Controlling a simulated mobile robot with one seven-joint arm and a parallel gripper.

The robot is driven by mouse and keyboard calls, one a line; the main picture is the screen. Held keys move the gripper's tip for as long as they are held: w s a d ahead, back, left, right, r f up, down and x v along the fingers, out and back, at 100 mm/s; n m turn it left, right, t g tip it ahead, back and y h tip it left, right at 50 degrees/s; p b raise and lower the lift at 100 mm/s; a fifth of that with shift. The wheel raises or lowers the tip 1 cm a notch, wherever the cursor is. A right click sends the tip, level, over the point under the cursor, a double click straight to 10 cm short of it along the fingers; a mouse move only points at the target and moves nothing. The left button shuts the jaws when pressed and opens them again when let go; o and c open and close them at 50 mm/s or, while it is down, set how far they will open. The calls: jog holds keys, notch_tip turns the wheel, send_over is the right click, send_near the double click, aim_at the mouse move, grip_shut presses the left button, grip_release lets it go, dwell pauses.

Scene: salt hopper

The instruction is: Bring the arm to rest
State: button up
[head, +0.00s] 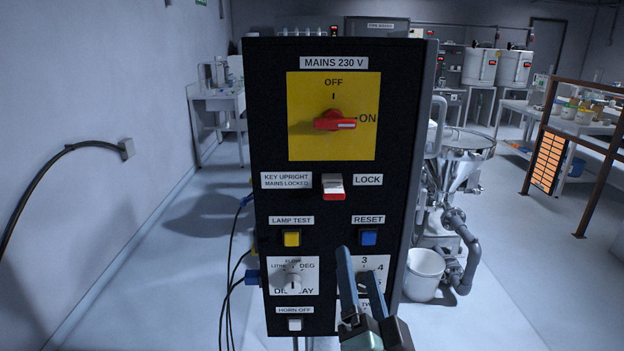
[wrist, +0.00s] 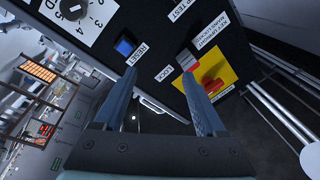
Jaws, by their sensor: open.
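My gripper (head: 361,285) is open and empty in front of the lower right part of a black control panel (head: 268,142). Its two fingers point up toward the panel and hide part of the numbered dial at the lower right. In the wrist view the fingers of my gripper (wrist: 157,95) stand apart, with nothing between them. The blue RESET button (head: 368,238) is just above the fingertips in the head view; it also shows left of the fingers in the wrist view (wrist: 126,47). I cannot tell whether a fingertip touches the panel.
The red mains switch (head: 335,121) points to ON on its yellow plate. Below are a red and white LOCK switch (head: 333,187), a yellow button (head: 291,239) and a dial (head: 293,282). A steel hopper (head: 455,172) and white bucket (head: 424,275) stand right behind the panel. Floor lies clear at left.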

jog(key=s+a+r+n+t+p, duration=0.1)
jog(key=s+a+r+n+t, duration=0.15)
jog(key=r, duration=0.75)
jog(key=s+a+r+n+t, duration=0.15)
jog(key=r+n, duration=0.25)
jog(key=r, duration=0.7)
jog(key=s+a+r+n+t+p, duration=0.1)
jog(key=s+a+r+n+t, duration=0.2)
jog(key=s+r, duration=0.7)
notch_tip(320, 180, up, 4)
jog(key=shift+s+a+r+t+h, duration=0.15)
jog(key=shift+t+h, duration=0.15)
